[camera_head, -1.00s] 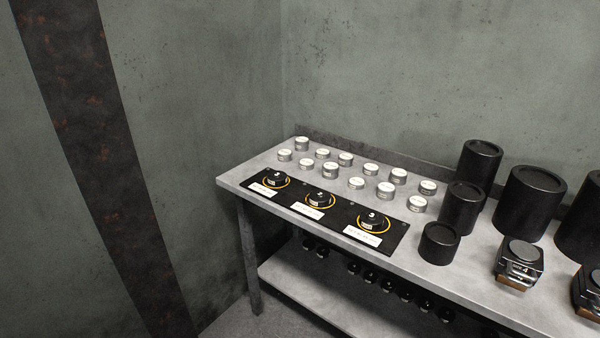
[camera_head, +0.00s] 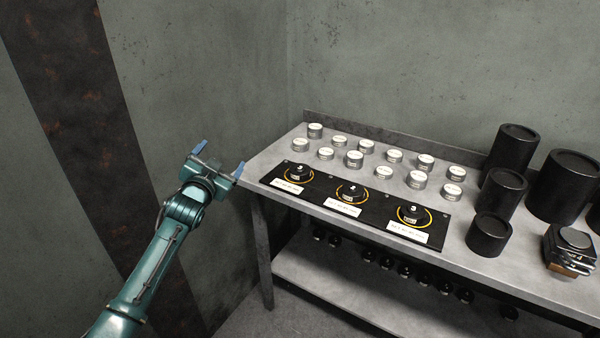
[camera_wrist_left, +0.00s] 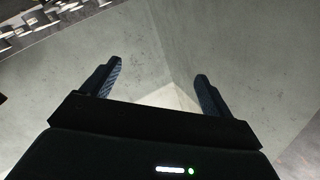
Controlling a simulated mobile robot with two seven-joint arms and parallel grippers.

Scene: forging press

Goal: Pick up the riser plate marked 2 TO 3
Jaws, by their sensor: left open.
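Three black round pieces sit in yellow rings on a black board (camera_head: 325,201): a left one (camera_head: 299,173), a middle one (camera_head: 351,191) and a right one (camera_head: 413,214). Each has a white label in front, too small to read. I cannot tell which thing is the riser plate marked 2 TO 3. My left gripper (camera_head: 219,158) is open and empty, left of the bench's left end, apart from the board. In the left wrist view its two fingers (camera_wrist_left: 158,72) are spread with nothing between them. My right gripper is not in view.
Several small silver cylinders with white tops (camera_head: 354,159) stand behind the board on the grey bench (camera_head: 285,153). Black cylinders (camera_head: 489,236) and a dark block (camera_head: 569,250) stand to the right. A lower shelf (camera_head: 330,283) lies beneath. Walls close in behind and left.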

